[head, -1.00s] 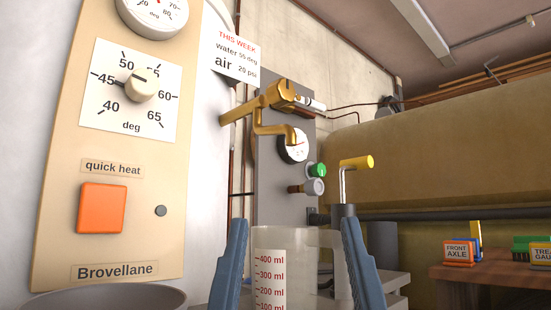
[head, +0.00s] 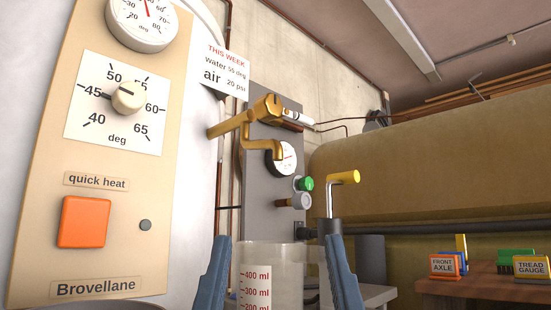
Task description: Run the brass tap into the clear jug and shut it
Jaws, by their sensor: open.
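The brass tap (head: 262,122) sticks out from the white boiler, its spout bent downward and a white-ended lever on its top right. Nothing is seen running from the spout. The clear jug (head: 285,265) with red ml marks stands upright at the bottom middle, lower than the spout; its base is out of view. My gripper (head: 276,255) shows as two blue fingers, one on each side of the jug. They are apart, and I cannot tell whether they touch it. No water is visible in the part of the jug in view.
The boiler panel (head: 95,225) with a dial and an orange button (head: 84,222) fills the left. Behind the tap are a gauge (head: 283,158), a green knob (head: 304,184) and a yellow-handled crank (head: 343,178). A wooden bench (head: 480,283) with labelled holders stands at right.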

